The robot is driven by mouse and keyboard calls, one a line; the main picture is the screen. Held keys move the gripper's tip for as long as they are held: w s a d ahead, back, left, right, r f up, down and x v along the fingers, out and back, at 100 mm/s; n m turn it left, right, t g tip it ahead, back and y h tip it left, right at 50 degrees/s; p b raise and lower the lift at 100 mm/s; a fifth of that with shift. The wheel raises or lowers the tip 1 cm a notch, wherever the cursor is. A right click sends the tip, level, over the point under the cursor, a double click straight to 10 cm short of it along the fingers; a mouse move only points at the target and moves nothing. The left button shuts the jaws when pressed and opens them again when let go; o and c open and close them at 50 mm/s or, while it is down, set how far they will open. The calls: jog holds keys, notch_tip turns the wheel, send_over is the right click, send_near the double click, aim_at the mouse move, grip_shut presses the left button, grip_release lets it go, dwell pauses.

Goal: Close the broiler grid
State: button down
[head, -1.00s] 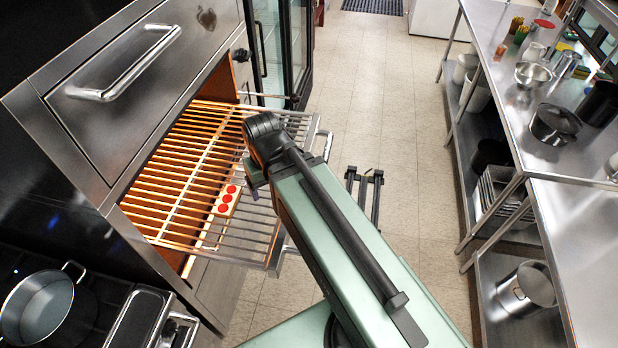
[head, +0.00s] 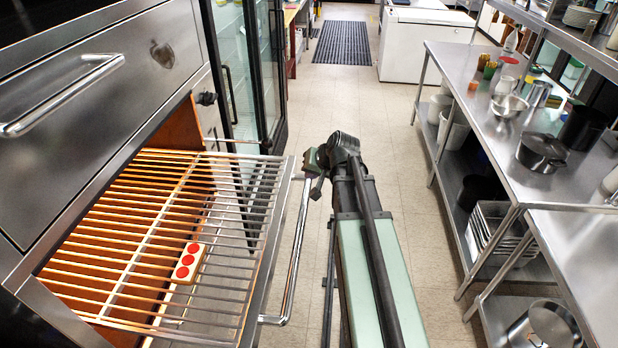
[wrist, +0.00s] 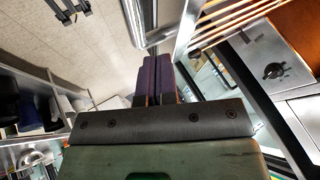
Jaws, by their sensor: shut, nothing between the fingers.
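The broiler grid (head: 222,235) is a wire rack standing well out of the open broiler at left in the head view. Its chrome front handle (head: 295,255) runs along its outer edge. A small cream block with red dots (head: 188,264) lies on the grid. My gripper (head: 309,176) is beside the far end of the handle, on its outer side. In the wrist view, the purple fingers (wrist: 158,62) are together and empty. Chrome bars (wrist: 160,37) lie just beyond the fingertips, with the grid's rods (wrist: 225,18) at upper right. I cannot tell if they touch.
A broiler drawer front with a handle (head: 75,92) sits above the opening. Glass-door coolers (head: 240,70) stand behind. A steel shelf table with pots (head: 480,110) is at right. The tiled aisle (head: 365,95) between them is clear.

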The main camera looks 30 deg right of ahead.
jog(key=b+x, duration=0.6)
jog(key=x, duration=0.3)
jog(key=shift+a, duration=0.15)
